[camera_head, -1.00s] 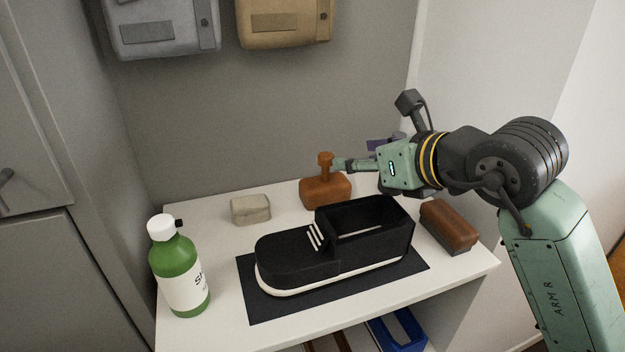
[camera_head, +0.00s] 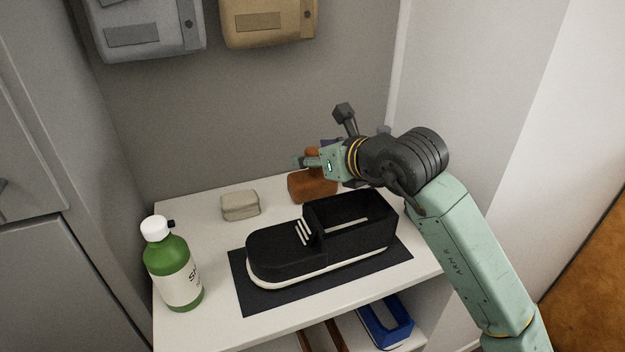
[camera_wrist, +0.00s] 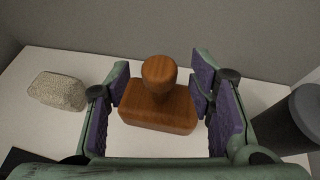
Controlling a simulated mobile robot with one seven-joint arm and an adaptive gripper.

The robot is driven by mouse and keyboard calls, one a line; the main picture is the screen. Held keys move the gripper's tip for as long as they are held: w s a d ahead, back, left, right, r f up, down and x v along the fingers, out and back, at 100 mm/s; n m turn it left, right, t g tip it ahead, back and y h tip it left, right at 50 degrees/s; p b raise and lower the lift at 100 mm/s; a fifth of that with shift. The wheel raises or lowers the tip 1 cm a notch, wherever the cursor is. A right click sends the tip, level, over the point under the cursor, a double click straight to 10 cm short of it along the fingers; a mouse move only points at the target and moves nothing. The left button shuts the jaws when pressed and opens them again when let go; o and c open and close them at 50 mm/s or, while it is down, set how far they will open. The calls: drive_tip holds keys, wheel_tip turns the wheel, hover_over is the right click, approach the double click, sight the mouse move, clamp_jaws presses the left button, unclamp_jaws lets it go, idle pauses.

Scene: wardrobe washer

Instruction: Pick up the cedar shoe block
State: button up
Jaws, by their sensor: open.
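The cedar shoe block, an orange-brown wooden block with a round knob on top, stands upright at the back of the shelf top. In the head view the block (camera_head: 310,187) is partly hidden by my gripper (camera_head: 305,162). In the wrist view the block (camera_wrist: 160,113) lies between the purple-padded fingers of my gripper (camera_wrist: 160,82). The fingers are open, one on each side of the knob, with gaps visible. I see no grip on the block.
A black shoe (camera_head: 320,243) with a white sole sits on a dark mat (camera_head: 250,302) in front. A beige block (camera_head: 240,206) is to the left, a green bottle (camera_head: 175,270) at the front left. A dark grey cylinder (camera_wrist: 290,118) shows right of my gripper. A wall is behind.

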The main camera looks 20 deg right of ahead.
drive_tip(key=shift+c, duration=0.5)
clamp_jaws()
